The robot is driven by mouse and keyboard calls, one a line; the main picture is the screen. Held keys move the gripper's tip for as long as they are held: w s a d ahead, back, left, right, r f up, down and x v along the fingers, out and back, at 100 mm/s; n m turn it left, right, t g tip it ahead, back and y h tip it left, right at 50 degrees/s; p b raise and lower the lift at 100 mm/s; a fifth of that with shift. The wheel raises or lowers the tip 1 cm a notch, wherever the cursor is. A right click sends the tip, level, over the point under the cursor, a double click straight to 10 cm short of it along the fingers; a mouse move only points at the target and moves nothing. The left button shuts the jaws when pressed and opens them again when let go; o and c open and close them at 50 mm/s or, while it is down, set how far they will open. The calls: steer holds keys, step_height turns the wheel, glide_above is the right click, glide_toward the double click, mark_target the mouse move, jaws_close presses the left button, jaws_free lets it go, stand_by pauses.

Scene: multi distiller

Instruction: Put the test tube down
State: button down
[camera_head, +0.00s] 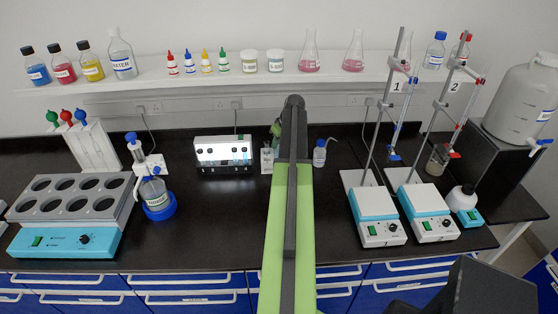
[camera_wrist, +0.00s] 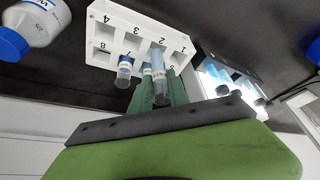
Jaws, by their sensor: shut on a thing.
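The test tube (camera_wrist: 161,88) is a clear tube with bluish contents, shown in the wrist view. My gripper (camera_wrist: 165,84), with green fingers, is shut on it. The tube overlaps the white rack (camera_wrist: 110,22), near the printed numbers 1 and 2; I cannot tell whether it sits in a hole. Another tube (camera_wrist: 124,70) stands in the rack near number 7, and one more shows partly behind the held tube. In the head view my arm covers most of the rack and the held tube is hidden.
A lit box (camera_head: 223,152) with tubes stands left of the rack. A small blue-capped wash bottle (camera_head: 319,154) stands right of my arm. Two stirrers with stands (camera_head: 380,228) are at right; a heating block (camera_head: 70,212) is at left. The bench front is mostly clear.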

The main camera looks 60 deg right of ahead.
steer(key=shift+f+b, duration=2)
steer(key=shift+f, duration=0.65)
steer(key=c, duration=1.3)
jaws_free()
steer(key=shift+o, duration=0.2)
steer(key=shift+r, duration=0.1)
steer(key=p+v, duration=1.1)
steer(key=v, duration=0.1)
steer(key=shift+r+p, duration=0.2)
steer(key=shift+p, duration=0.1)
